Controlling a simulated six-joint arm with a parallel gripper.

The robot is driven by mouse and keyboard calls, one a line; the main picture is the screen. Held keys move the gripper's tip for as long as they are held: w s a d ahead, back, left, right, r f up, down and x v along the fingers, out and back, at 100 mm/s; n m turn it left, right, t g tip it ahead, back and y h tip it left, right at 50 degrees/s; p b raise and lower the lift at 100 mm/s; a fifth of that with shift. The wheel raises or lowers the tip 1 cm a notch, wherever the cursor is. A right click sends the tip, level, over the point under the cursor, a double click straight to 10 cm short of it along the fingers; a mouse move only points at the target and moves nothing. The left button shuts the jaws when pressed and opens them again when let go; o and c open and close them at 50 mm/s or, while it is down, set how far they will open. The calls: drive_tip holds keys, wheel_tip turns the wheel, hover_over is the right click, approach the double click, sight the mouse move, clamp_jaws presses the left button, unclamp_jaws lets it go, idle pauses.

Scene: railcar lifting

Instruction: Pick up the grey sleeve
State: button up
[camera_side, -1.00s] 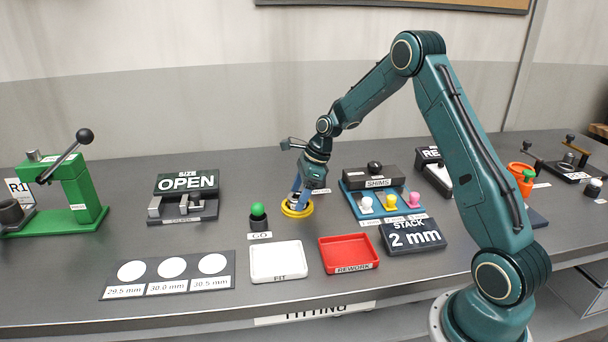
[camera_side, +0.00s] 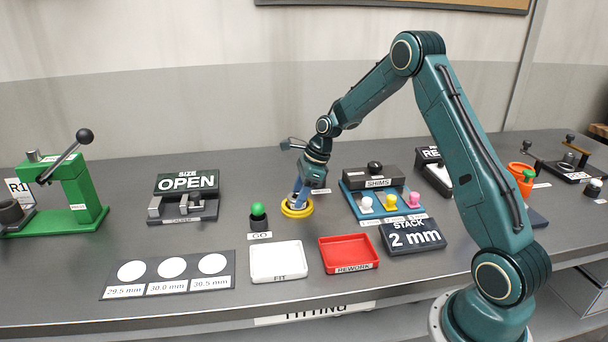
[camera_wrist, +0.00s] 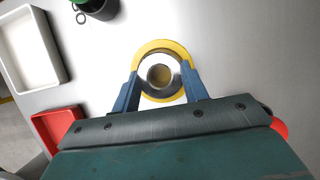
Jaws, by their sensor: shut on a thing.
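The grey sleeve (camera_wrist: 145,74) is a metal ring with a round bore, seen from above in the wrist view. It stands within a yellow ring (camera_wrist: 162,44), which also shows on the bench in the side view (camera_side: 297,212). My gripper (camera_wrist: 160,80) is shut on the sleeve, one blue finger on each side of it. In the side view my gripper (camera_side: 299,199) points down at the yellow ring, and its fingers largely hide the sleeve. I cannot tell whether the sleeve is clear of the bench.
A white FIT tray (camera_side: 278,280) and a red REWORK tray (camera_side: 376,264) stand in front. A green-topped GO gauge (camera_side: 258,221) is just left of the yellow ring. The blue shim tray (camera_side: 349,204) is to the right. A caliper stand (camera_side: 182,218) is farther left.

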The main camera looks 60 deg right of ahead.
drive_tip(key=shift+r, duration=0.1)
wheel_tip(320, 180, up, 10)
idle(0.6)
drive_tip(key=shift+a, duration=0.1)
idle(0.4)
